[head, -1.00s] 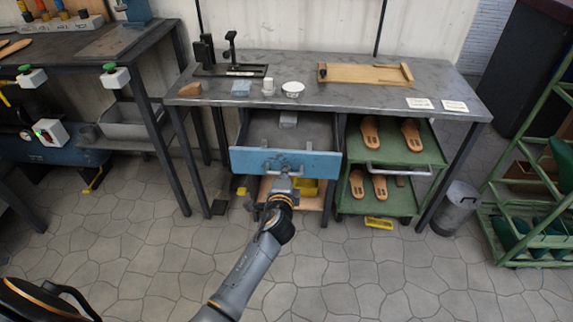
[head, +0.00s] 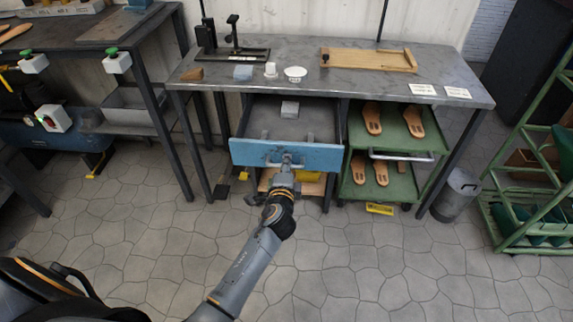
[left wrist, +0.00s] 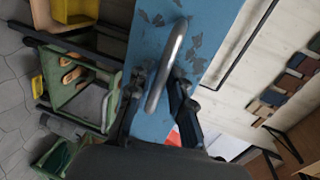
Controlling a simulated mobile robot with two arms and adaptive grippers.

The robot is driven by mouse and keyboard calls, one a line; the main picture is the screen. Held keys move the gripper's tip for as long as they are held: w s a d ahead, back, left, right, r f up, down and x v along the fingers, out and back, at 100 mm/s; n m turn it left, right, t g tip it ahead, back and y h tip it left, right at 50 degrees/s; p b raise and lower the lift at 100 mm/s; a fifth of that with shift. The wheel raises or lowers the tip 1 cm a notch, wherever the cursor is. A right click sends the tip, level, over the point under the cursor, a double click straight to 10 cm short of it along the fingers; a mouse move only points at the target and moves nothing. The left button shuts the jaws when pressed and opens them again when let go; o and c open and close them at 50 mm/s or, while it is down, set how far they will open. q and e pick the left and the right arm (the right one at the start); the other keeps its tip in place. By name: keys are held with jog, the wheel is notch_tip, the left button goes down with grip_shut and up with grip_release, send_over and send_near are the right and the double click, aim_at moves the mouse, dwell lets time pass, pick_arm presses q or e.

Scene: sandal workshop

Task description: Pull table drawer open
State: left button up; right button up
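The blue table drawer (head: 250,152) stands pulled out under the left part of the grey worktable (head: 350,85). My left gripper (head: 286,170) is at the middle of the drawer front, at the metal handle. In the left wrist view the handle (left wrist: 168,62) is a curved silver bar on the scratched blue front (left wrist: 205,25). The dark fingers of the left gripper (left wrist: 159,82) stand apart on either side of the bar, with blue showing between. My right gripper is not in view.
A green shelf unit (head: 400,182) with sandal soles is right of the drawer. A metal bin (head: 457,195) and a green rack (head: 520,190) stand farther right. A dark workbench (head: 165,60) is at left. The tiled floor (head: 370,265) in front is clear.

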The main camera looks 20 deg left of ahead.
pick_arm(q)
jog(key=v, duration=1.2)
dwell(0.3)
